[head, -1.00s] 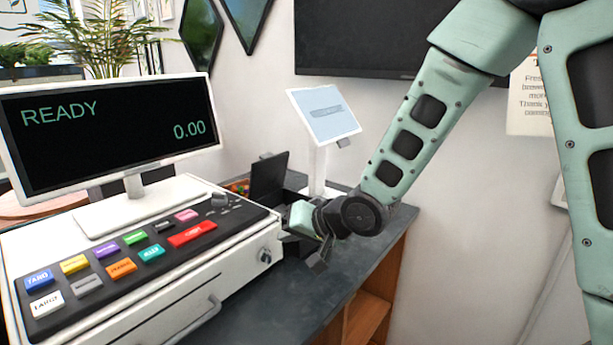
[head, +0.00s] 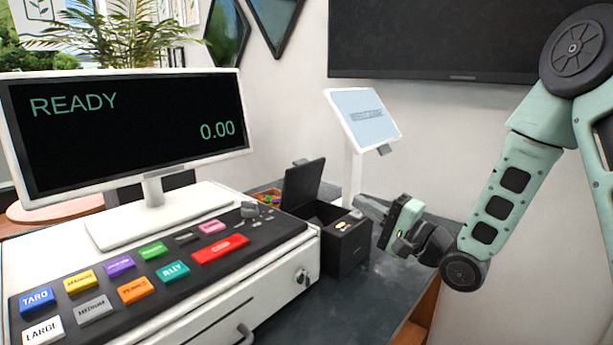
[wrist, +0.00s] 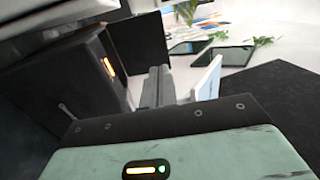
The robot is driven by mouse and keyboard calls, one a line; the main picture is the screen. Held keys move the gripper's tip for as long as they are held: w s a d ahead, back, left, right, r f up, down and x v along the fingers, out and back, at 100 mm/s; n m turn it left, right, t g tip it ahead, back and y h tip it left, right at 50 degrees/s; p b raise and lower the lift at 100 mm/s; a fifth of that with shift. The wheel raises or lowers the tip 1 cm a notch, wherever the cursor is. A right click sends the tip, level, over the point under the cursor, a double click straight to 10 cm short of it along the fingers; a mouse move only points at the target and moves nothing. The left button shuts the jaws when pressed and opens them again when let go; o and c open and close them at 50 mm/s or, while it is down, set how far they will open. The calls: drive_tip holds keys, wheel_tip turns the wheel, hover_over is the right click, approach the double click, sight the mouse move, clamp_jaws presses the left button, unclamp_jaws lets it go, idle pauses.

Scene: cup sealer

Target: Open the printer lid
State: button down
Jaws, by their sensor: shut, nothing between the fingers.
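The printer (head: 345,250) is a small black box on the counter, right of the cash register. Its lid (head: 302,183) stands raised, tilted up at the back left, and the inside is partly visible. In the wrist view the printer body (wrist: 70,75) is at the left with glowing orange lights, and a dark upright panel that looks like the lid (wrist: 145,42) is behind it. My gripper (head: 366,207) is to the right of the printer, shut and empty. Its fingers also show in the wrist view (wrist: 158,88), apart from the lid.
The cash register (head: 230,290) with colored keys and the READY screen (head: 125,125) fill the left. A white tablet stand (head: 354,175) rises behind the printer. The dark counter (head: 365,300) is clear in front of the printer. A wall screen (head: 440,45) hangs behind.

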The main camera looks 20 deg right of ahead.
sight(305, 166)
drive_tip(key=p+x, duration=0.4)
drive_tip(key=x, duration=1)
drive_tip(key=shift+d+r, duration=0.15)
drive_tip(key=shift+r, duration=0.05)
drive_tip(key=shift+w+r, duration=0.15)
drive_tip(key=shift+w, duration=0.05)
drive_tip(key=shift+w+a+r+p, duration=0.35)
drive_tip(key=shift+w+r+p, duration=0.05)
drive_tip(key=shift+r+p, duration=0.1)
drive_tip(key=shift+w+a+r+p, duration=0.1)
drive_tip(key=shift+w+a+p, duration=0.1)
drive_tip(key=shift+p, duration=0.3)
drive_tip(key=shift+w+a+g+h, duration=0.3)
drive_tip(key=shift+w+a+g, duration=0.1)
drive_tip(key=shift+w, duration=0.2)
drive_tip(key=shift+s+d, duration=0.1)
drive_tip(key=shift+s, duration=0.05)
